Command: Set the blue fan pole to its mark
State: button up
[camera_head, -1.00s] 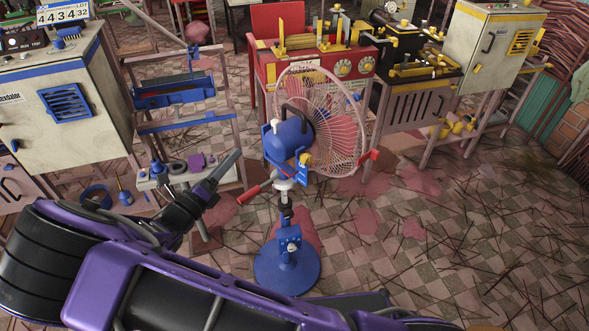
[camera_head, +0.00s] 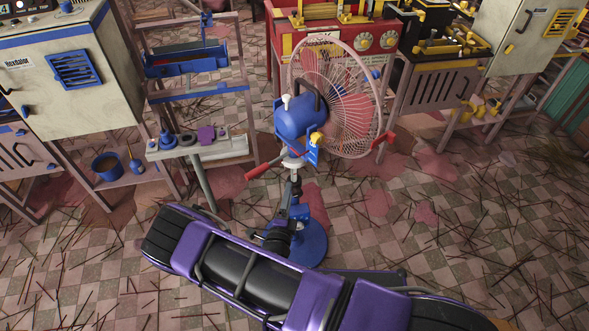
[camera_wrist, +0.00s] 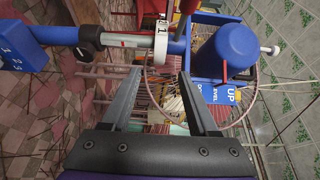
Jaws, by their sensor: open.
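The fan (camera_head: 335,100) has a pink-bladed wire cage and a blue motor (camera_head: 300,118). It stands upright on a round blue base (camera_head: 308,245). In the wrist view the pole lies sideways: a blue block marked 1 2 3 (camera_wrist: 20,48), a black knob (camera_wrist: 88,40), a silver tube with marks (camera_wrist: 125,40), a white collar marked 1 (camera_wrist: 160,42), then the blue motor (camera_wrist: 228,52). My gripper (camera_wrist: 160,73) is open and empty. Its fingertips point toward the pole, which crosses beyond them. In the head view my wrist partly hides the lower pole.
A narrow stand (camera_head: 200,148) with small parts is left of the fan. A grey cabinet (camera_head: 75,75) stands further left. A red machine table (camera_head: 330,25) is behind, and another bench (camera_head: 445,75) is right. The floor is open at the front right, with scattered sticks.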

aim_at(295, 166)
jog(key=w, duration=0.7)
jog(key=w+d, duration=0.1)
jog(key=w, duration=0.2)
jog(key=shift+w+d+b, duration=0.1)
jog(key=shift+w+b, duration=0.25)
jog(key=shift+w, duration=0.05)
grip_shut()
dwell(0.8)
